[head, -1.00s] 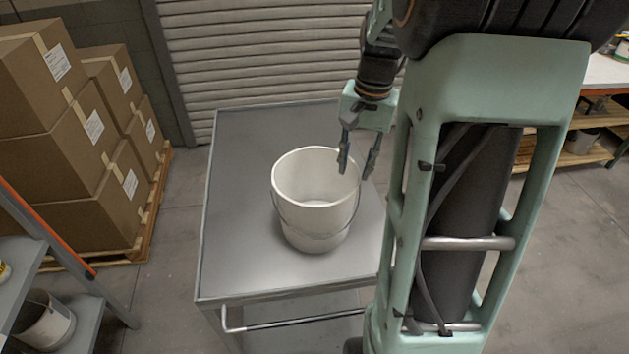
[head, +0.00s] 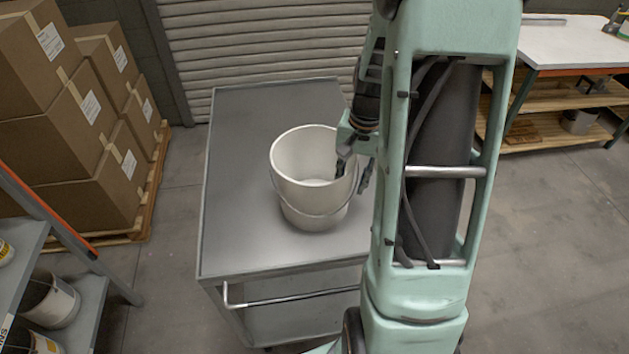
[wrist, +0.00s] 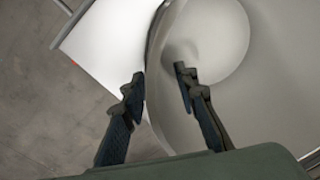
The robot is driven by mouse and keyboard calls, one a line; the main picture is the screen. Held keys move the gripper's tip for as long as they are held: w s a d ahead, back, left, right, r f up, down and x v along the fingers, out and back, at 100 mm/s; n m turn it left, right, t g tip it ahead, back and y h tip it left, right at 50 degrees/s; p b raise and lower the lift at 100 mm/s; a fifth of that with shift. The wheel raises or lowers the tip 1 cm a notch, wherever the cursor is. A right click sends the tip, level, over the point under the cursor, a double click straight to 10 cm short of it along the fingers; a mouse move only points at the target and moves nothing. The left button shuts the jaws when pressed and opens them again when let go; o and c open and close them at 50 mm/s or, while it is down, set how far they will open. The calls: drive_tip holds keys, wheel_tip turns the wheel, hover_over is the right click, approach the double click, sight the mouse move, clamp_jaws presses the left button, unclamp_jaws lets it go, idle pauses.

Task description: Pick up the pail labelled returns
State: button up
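A white, open, empty-looking pail (head: 308,205) with a wire handle stands upright on the grey metal cart (head: 245,115). No label shows on its visible side. My gripper (head: 353,178) is at the pail's right rim with its fingers apart. In the wrist view, my gripper (wrist: 158,82) straddles the wall of the pail (wrist: 165,45), one finger on the outside and one over the inside. A gap shows between the fingers and the wall.
At lower left, a shelf (head: 85,310) holds pails (head: 52,303); cut-off lettering ending in "NS" shows on its edge. Stacked cartons (head: 80,110) stand at left. A workbench (head: 570,45) is at right. The cart top left of the pail is clear.

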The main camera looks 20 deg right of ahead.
drive_tip(key=shift+c, duration=0.4)
clamp_jaws()
